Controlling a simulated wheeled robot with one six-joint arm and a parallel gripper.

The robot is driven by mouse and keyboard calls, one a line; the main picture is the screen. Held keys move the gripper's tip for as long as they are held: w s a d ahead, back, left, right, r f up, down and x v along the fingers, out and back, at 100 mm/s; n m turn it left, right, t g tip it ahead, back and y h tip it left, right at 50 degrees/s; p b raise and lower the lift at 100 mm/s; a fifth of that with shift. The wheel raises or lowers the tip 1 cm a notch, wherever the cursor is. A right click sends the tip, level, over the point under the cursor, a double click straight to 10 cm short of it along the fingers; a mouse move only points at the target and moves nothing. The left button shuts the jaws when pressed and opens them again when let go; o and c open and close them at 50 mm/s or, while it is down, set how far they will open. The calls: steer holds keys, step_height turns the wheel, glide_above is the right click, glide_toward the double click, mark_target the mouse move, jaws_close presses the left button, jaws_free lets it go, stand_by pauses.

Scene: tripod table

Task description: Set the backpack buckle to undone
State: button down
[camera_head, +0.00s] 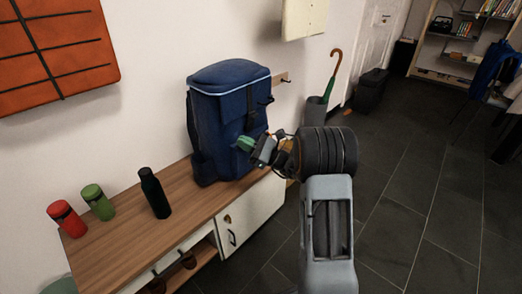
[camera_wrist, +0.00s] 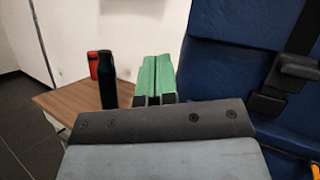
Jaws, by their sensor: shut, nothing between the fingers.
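The blue backpack (camera_head: 215,105) stands upright on the wooden-topped bench and fills the right of the wrist view (camera_wrist: 225,75). A black strap (camera_wrist: 303,30) runs down its front to the dark buckle (camera_wrist: 285,82). I cannot tell whether the buckle's parts are joined. My gripper (camera_head: 245,143) is in front of the backpack's lower part in the head view. Its green fingers (camera_wrist: 153,75) are together and empty in the wrist view, to the left of the buckle and apart from it.
On the bench top (camera_head: 122,232) stand a dark bottle (camera_head: 154,193), a green can (camera_head: 97,202) and a red can (camera_head: 66,218). An umbrella stand (camera_head: 313,114) is behind my arm. The dark tiled floor (camera_head: 420,190) at right is largely clear.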

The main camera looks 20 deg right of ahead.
steer(key=w+d+f+m+t+h+b, duration=0.2)
steer(key=d+f+m+t+h+b, duration=0.3)
steer(key=d+f+m+t+h, duration=0.2)
steer(key=d+f+m+t, duration=0.2)
steer(key=d+f+t, duration=0.2)
steer(key=d, duration=0.1)
steer(key=shift+w+d+f+b, duration=0.2)
steer(key=shift+w+f+b, duration=0.1)
steer(key=shift+w+f, duration=0.1)
steer(key=shift+r, duration=0.1)
